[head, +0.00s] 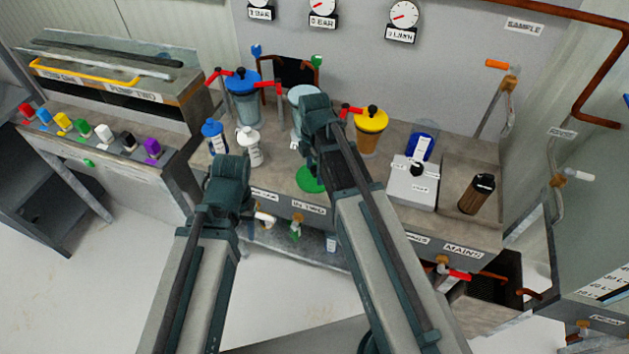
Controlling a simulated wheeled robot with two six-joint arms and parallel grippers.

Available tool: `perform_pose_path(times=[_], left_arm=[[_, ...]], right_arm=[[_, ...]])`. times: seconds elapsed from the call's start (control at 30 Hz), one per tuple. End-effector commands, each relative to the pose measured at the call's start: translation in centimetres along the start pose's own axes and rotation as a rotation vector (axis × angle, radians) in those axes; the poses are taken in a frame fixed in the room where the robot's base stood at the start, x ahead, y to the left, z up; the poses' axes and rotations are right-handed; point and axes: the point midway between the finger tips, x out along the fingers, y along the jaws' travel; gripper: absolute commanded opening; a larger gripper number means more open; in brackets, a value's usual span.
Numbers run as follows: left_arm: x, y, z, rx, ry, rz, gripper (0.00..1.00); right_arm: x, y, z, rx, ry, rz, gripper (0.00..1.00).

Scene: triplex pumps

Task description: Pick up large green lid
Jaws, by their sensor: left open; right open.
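A flat green disc (309,180), which looks like the large green lid, lies on the bench near its front edge. Its right side is hidden behind my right arm. My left arm comes in from the bottom and reaches a dark joint left of the disc. My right arm reaches past the disc to a dark joint in front of a pale blue lid. Nothing is seen touching the visible part of the disc.
Pots with a blue lid (242,80) and a yellow lid (371,120) stand along the back of the bench. Blue (214,137) and white (249,146) bottles stand to the left. Labelled valves line the front edge.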

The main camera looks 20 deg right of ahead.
Motion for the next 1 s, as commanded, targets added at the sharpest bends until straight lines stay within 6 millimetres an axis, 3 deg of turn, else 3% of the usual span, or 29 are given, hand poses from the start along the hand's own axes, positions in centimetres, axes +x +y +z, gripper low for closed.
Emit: perform_pose_path(times=[0.17, 0.53, 1.0], left_arm=[[-0.12, -0.01, 0.01, 0.000, 0.000, 0.000, 0.49], [-0.12, -0.01, 0.01, 0.000, 0.000, 0.000, 0.49], [-0.49, -0.05, 0.03, 0.000, 0.000, 0.000, 0.49]], right_arm=[[-0.12, -0.02, -0.02, 0.000, 0.000, -0.001, 0.65], [-0.12, -0.01, -0.02, 0.000, 0.000, 0.000, 0.00], [-0.49, 0.02, -0.19, 0.001, 0.000, 0.000, 0.00]])
